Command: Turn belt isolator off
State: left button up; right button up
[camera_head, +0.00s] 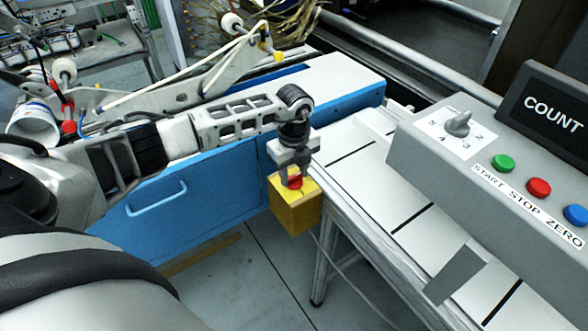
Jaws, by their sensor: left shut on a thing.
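The belt isolator is a yellow box (296,215) with a red knob (295,182) on its top face, at the side of the conveyor in the middle of the head view. My left gripper (293,174) comes down on it from above. Its fingers are shut on the red knob, which they partly hide. The knob's exact angle cannot be told. My right gripper is not in view.
The white conveyor belt (362,178) with dark cross lines runs beside the box. A grey control panel (460,165) with a dial, green, red and blue buttons and a COUNT display stands at the right. A blue cabinet (180,205) is behind my left arm.

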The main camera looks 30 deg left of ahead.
aim_at(294, 175)
pick_arm(q)
jog(key=shift+r, duration=0.1)
dwell(0.3)
jog(key=o, duration=1)
notch_tip(294, 175, up, 16)
jog(key=shift+b, duration=0.85)
